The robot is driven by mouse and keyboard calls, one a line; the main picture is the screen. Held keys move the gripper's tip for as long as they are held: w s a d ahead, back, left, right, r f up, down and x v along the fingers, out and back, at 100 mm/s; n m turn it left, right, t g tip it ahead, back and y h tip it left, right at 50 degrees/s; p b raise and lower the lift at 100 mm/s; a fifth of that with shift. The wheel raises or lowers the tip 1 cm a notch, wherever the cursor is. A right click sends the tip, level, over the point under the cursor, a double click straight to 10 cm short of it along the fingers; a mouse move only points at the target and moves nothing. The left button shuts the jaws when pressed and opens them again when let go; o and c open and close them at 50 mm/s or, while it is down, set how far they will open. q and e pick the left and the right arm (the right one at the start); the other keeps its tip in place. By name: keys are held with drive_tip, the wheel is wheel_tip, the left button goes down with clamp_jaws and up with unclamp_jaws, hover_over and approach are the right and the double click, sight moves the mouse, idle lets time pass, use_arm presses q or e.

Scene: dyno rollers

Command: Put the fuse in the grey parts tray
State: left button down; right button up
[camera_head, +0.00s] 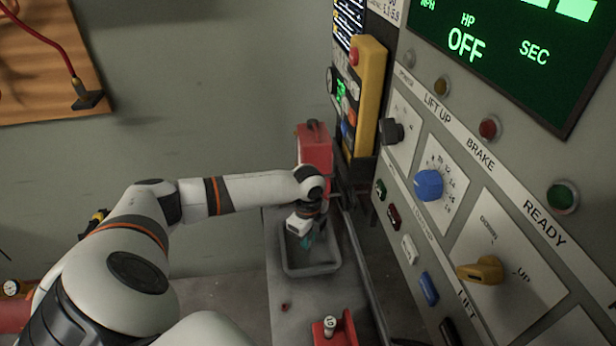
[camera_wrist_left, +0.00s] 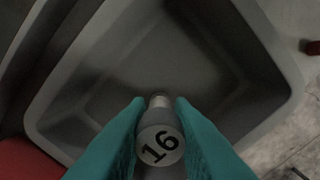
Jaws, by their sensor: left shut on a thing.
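The grey parts tray (camera_head: 312,271) sits on a grey shelf below the console in the head view. Its inside fills the left wrist view (camera_wrist_left: 160,60), and the floor of the tray that shows there is bare. My left gripper (camera_head: 305,241) points down over the tray in the head view. In the left wrist view its teal fingers (camera_wrist_left: 158,115) are shut on the fuse (camera_wrist_left: 160,147), a pale cylinder with a metal tip and a label reading 16. The fuse cannot be made out in the head view. My right gripper is not in view.
A red block with a white numbered piece (camera_head: 330,325) stands on the shelf in front of the tray. A red canister (camera_head: 314,145) stands behind the tray. The console (camera_head: 450,200) with its knobs and buttons rises close on the right.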

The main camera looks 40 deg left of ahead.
use_arm(q)
drive_tip(key=shift+f, duration=0.15)
drive_tip(key=c, duration=1.3)
unclamp_jaws()
drive_tip(key=shift+o, duration=0.2)
wheel_tip(320, 180, up, 12)
